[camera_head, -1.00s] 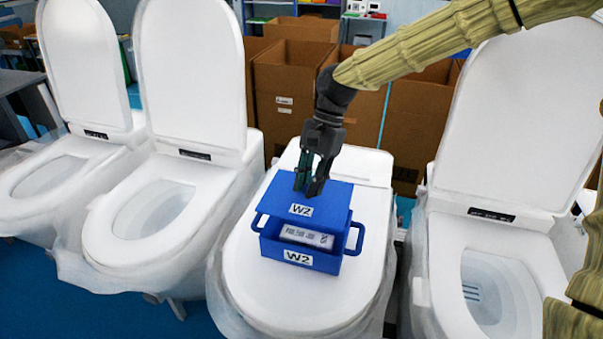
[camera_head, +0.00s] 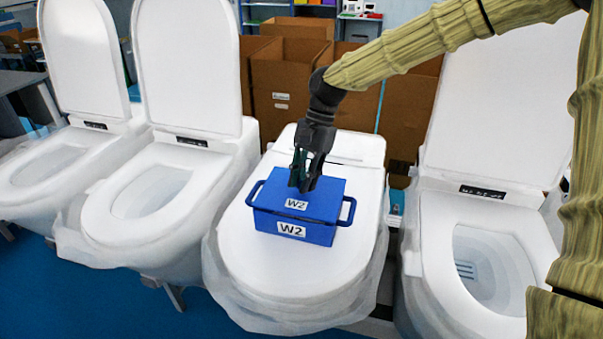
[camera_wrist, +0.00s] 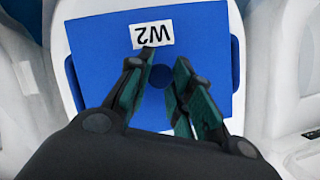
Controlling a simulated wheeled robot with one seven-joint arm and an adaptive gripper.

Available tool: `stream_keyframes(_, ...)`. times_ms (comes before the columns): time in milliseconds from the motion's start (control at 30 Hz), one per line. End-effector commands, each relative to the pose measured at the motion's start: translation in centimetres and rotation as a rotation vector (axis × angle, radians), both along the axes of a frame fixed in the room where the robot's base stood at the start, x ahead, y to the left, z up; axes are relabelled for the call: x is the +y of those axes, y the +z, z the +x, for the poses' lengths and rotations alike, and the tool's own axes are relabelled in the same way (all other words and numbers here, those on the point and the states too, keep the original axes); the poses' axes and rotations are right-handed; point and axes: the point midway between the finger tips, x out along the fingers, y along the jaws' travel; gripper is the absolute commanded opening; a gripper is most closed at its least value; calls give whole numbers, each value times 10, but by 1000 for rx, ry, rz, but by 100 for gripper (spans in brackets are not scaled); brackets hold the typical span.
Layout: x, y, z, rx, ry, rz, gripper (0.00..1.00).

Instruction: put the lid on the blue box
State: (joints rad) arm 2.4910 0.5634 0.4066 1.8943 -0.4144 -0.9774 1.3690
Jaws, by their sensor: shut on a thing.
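The blue box (camera_head: 297,231) with a W2 label and side handles stands on the closed toilet lid in the middle. The blue lid (camera_head: 329,190), also labelled W2, lies over the top of the box and covers its opening. The lid fills the middle of the wrist view (camera_wrist: 205,50), with a box handle showing at each side. My gripper (camera_head: 302,187) is above the lid, fingers pointing down and shut on its small round knob (camera_wrist: 160,77). The box's contents are hidden. I cannot tell whether the lid is fully seated.
Open toilets stand left (camera_head: 150,190) and right (camera_head: 490,260) of the middle one (camera_head: 290,285), their lids raised. Cardboard boxes (camera_head: 280,85) stand behind. The white surface in front of the blue box is clear.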

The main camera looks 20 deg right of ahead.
Motion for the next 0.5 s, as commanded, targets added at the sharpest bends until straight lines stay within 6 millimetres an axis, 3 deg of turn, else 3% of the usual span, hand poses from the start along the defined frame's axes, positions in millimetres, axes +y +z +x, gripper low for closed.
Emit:
stream_keyframes(233, 0, -7, 11, 9, -1, -1, 0)
stream_keyframes(500, 0, -6, 10, 9, -2, -1, 0)
